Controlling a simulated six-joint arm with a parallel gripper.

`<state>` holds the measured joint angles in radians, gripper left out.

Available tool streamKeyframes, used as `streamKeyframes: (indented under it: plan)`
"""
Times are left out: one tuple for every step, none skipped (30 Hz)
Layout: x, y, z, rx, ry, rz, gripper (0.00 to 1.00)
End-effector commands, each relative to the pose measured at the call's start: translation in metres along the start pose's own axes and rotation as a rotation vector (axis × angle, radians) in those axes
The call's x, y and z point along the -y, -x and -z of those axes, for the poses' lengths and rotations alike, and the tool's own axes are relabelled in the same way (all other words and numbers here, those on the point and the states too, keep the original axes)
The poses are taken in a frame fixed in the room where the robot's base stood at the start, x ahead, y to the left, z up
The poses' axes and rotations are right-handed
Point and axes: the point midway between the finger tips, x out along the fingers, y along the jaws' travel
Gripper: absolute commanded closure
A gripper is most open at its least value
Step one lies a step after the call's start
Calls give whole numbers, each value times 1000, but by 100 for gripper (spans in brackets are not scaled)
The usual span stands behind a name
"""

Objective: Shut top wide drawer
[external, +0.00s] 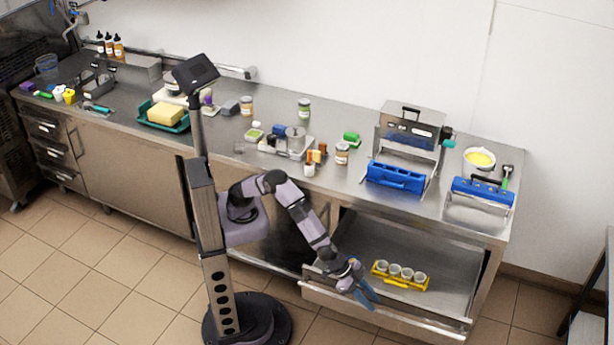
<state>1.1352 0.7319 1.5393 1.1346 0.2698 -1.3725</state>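The wide drawer (458,285) under the right end of the steel counter is pulled out. Its long front (400,318) faces the floor in front of the counter, and its tray lies open to view. A yellow rack (402,283) with several small white cups lies inside the drawer. My gripper (366,293), with blue fingers, points down over the left part of the drawer, left of the yellow rack and close to the drawer front. I cannot tell whether it touches the drawer or how far apart its fingers are.
The counter (340,200) holds blue-fronted machines (395,177), a bowl (480,158), jars and a green tray (163,120) with a yellow block. Narrow drawers (52,150) at the far left look shut. The tiled floor before the open drawer is clear. A dark table (590,290) stands far right.

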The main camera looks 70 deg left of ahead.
Motion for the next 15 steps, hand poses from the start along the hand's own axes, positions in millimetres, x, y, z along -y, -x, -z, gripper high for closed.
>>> streamKeyframes:
  plan:
    - [1, -6, 0, 2, -1, 1, 72]
    - [1, -9, 0, 2, -1, 2, 72]
    - [1, -14, 0, 2, 0, 2, 72]
    - [1, -16, 0, 2, 0, 2, 72]
    - [1, -19, 1, 1, 1, 1, 72]
    - [1, -22, 0, 2, 1, 2, 72]
    - [1, -25, 1, 1, 1, 1, 72]
    - [1, -27, 1, 0, 1, 1, 72]
    - [1, -30, 0, 1, 1, 1, 72]
    - [1, -31, 0, 1, 1, 1, 72]
    - [1, -32, 1, 0, 1, 1, 72]
    - [1, -34, 1, 0, 0, 1, 72]
    - [1, -35, 1, 0, 0, 1, 72]
    - [1, -36, 0, 0, 0, 1, 72]
    - [1, -37, 0, 0, 0, 1, 72]
